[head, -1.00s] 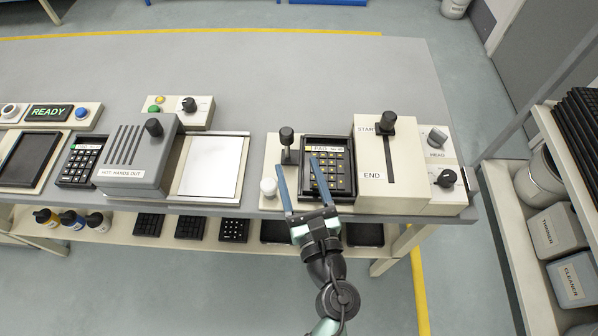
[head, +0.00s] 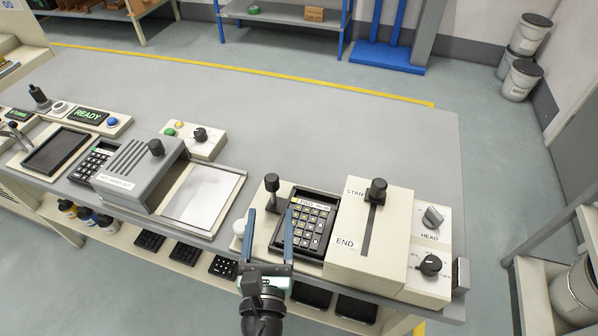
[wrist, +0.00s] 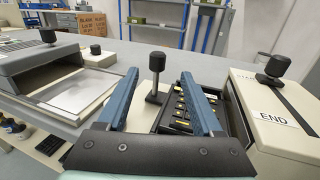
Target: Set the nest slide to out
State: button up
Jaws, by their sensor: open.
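The keypad (head: 306,222) sits in a nest on a beige base plate (head: 264,208), near the front edge of the bench. An upright black-knobbed lever (head: 271,183) stands on that plate, left of the keypad. I cannot read any marking on it that names it the nest slide. The right finger partly hides the keypad (wrist: 180,108).
Right of the keypad stands a beige box (head: 345,262) with a START–END slider (head: 376,190) at its START end, then a HEAD panel (head: 430,250) with two knobs. A grey-lidded unit (head: 140,175) and a white plate (head: 205,198) are to the left. The bench behind is clear.

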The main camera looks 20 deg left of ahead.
aim_at(272, 174)
jog(key=shift+w+a, duration=0.1)
jog(key=shift+w, duration=0.15)
jog(key=x, duration=1.2)
jog(key=shift+w+a+p, duration=0.15)
jog(key=shift+a+p, duration=0.05)
jog(key=shift+p, duration=0.15)
grip_shut()
dwell(0.7)
